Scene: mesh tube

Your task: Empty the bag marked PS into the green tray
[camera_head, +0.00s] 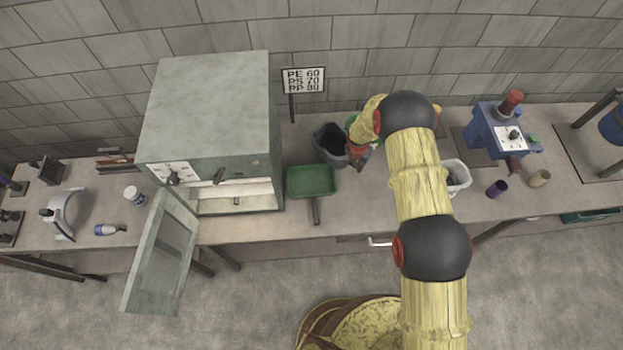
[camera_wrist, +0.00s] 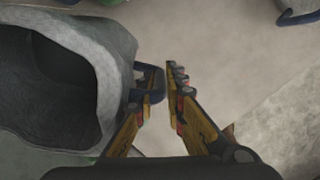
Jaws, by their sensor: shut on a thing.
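A dark grey bag (camera_head: 329,150) with a wide open mouth is at the back of the bench, behind and right of the green tray (camera_head: 311,181). No PS mark is readable on it. My gripper (camera_head: 357,154) is at the bag's right side. In the wrist view the bag (camera_wrist: 105,55) fills the left, its dark inside showing. My gripper (camera_wrist: 163,85) is shut on a dark tab or handle at the bag's side. The tray appears empty, with its handle toward the front. I cannot tell whether the bag is lifted.
A grey oven (camera_head: 210,110) with its door (camera_head: 165,255) open stands left of the tray. A sign (camera_head: 303,80) reads PE 60, PS 70, PP 80. A white container (camera_head: 458,176) and a blue machine (camera_head: 497,135) stand right. A green thing (camera_head: 352,122) is partly hidden behind my arm.

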